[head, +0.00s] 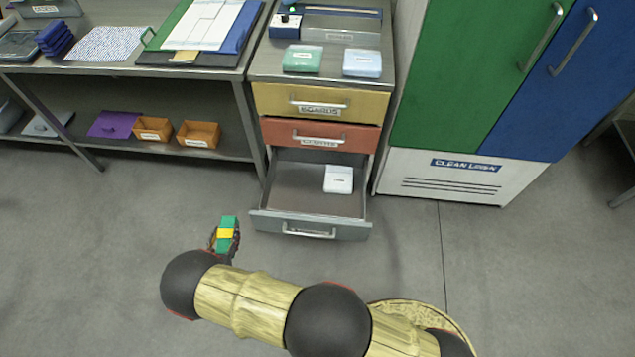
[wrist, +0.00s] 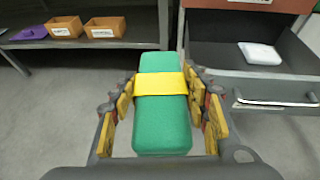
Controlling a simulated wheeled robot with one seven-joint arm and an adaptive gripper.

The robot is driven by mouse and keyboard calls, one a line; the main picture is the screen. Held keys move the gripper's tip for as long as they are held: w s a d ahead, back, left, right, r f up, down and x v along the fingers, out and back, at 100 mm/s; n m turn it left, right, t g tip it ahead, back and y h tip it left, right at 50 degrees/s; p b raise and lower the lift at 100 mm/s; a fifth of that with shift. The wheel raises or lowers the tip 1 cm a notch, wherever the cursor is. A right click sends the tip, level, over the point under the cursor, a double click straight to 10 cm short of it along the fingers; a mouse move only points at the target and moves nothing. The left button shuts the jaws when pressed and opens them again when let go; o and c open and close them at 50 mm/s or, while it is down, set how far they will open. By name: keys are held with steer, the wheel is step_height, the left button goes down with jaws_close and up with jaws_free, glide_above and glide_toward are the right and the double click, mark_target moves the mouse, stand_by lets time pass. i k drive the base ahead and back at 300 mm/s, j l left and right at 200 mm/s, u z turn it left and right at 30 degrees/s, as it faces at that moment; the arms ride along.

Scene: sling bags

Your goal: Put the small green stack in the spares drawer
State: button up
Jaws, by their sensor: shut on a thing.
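The small green stack (wrist: 161,118), wrapped by a yellow band (wrist: 160,83), is held between the fingers of my gripper (wrist: 162,105) in the wrist view. In the head view the stack (head: 228,222) shows upright in my gripper (head: 226,236), left of the open bottom drawer. That grey drawer (head: 275,209) is pulled out, with a white packet (head: 338,179) lying in it at the right. The drawer also shows in the wrist view (wrist: 215,80). Its label is hidden or unreadable, so I cannot tell if it is the spares drawer.
A yellow drawer (head: 275,98) and a red drawer (head: 280,132) above are shut. A green case (head: 302,58) and a light blue case (head: 362,63) lie on the cabinet top. A shelf bench stands left, a linen cupboard (head: 450,175) right. The floor in front is clear.

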mark_target(287, 189)
steer(key=i+l, duration=0.15)
steer(key=i, duration=0.85)
